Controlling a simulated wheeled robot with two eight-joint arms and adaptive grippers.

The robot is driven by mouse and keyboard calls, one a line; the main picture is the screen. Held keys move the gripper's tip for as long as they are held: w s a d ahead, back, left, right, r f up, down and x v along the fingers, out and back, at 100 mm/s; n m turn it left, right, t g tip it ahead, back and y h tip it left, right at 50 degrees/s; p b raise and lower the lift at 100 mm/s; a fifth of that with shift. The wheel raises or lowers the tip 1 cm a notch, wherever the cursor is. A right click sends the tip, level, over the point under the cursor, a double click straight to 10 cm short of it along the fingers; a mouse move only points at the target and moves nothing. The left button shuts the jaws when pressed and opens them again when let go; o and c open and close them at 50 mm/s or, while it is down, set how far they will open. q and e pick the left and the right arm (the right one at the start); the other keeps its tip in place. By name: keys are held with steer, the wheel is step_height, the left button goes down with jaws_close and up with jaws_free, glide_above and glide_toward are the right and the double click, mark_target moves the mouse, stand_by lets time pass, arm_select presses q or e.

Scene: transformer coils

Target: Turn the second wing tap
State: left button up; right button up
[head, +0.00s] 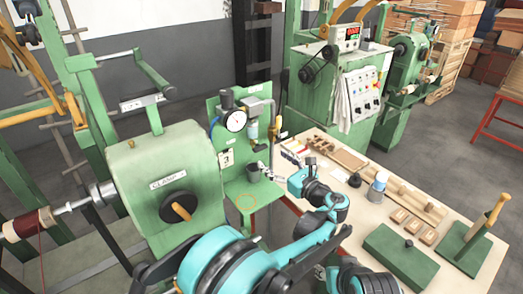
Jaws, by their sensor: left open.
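A green panel (212,118) carries a round white gauge (236,121), a grey pipe (270,108) and small fittings beside it. A dark fitting (273,131) sits low on the pipe; I cannot tell for certain which part is the second wing tap. My right gripper is not in view.
A large green winding machine (160,170) with a black-and-orange knob (178,207) stands left of the panel. A light workbench (340,205) at the right holds wooden blocks, a bottle (378,184) and green fixtures. A control cabinet (335,88) stands behind.

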mark_target(262, 149)
arm_select(q)
steer(key=b+x, duration=0.1)
steer(key=x, duration=0.2)
steer(key=b+x, duration=0.1)
steer(key=x, duration=0.3)
steer(key=shift+w+d+r, duration=0.1)
steer(key=shift+w+d, duration=0.1)
steer(key=shift+w, duration=0.2)
steer(key=c, duration=1.2)
